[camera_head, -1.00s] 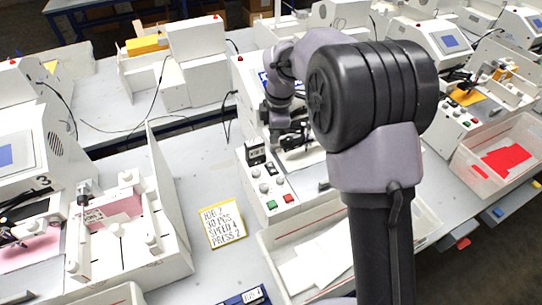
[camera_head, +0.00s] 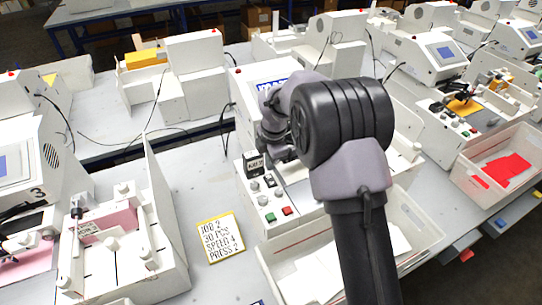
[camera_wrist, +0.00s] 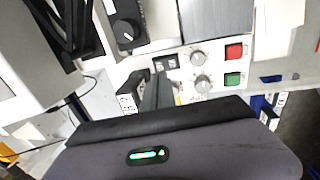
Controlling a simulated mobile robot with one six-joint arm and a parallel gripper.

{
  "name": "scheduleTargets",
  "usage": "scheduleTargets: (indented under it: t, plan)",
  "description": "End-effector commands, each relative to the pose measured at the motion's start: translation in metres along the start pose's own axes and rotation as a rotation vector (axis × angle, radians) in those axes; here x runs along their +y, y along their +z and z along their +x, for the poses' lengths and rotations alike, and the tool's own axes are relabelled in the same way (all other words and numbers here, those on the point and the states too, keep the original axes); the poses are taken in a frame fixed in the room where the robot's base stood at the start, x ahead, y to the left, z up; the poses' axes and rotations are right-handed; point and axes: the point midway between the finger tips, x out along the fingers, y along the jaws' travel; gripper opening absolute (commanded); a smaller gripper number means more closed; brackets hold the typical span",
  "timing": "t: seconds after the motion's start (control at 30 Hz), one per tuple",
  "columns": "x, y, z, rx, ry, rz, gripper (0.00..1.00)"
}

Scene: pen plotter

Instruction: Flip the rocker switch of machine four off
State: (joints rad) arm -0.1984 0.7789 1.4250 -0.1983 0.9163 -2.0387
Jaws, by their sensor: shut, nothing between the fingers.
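The machine in the middle, right of the one marked 3, carries a white control panel (camera_head: 262,222). In the wrist view the panel shows a small dark fitting with two light marks (camera_wrist: 166,62), two round grey knobs (camera_wrist: 200,70), a red button (camera_wrist: 234,51) and a green button (camera_wrist: 232,79). I cannot tell for certain which part is the rocker switch. A black labelled block (camera_head: 253,164) stands at the panel's back edge. My gripper (camera_wrist: 158,80) is shut and empty, its tips just beside the dark fitting; contact cannot be told. My arm hides part of the machine.
A black rotary knob (camera_wrist: 126,31) sits close to the fingers. A yellow-edged job card (camera_head: 220,237) lies on the table left of the panel. A white bin with paper (camera_head: 277,270) stands in front. Machine 3 (camera_head: 22,165) is at the left.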

Motion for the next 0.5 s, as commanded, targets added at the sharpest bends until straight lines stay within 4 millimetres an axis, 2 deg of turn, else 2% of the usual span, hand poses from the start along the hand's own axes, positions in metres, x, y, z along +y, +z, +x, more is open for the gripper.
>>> scheduleTargets:
  t: [0.03,0.2,0.3,0.5]
  plan:
    - [-0.001,0.0,0.013,0.0,-0.001,-0.001,0.0]
    - [-0.001,0.0,0.04,0.001,0.0,-0.001,0.0]
    - [0.0,0.0,0.049,0.001,0.001,-0.001,0.0]
    - [0.0,0.0,0.053,0.001,0.002,-0.001,0.0]
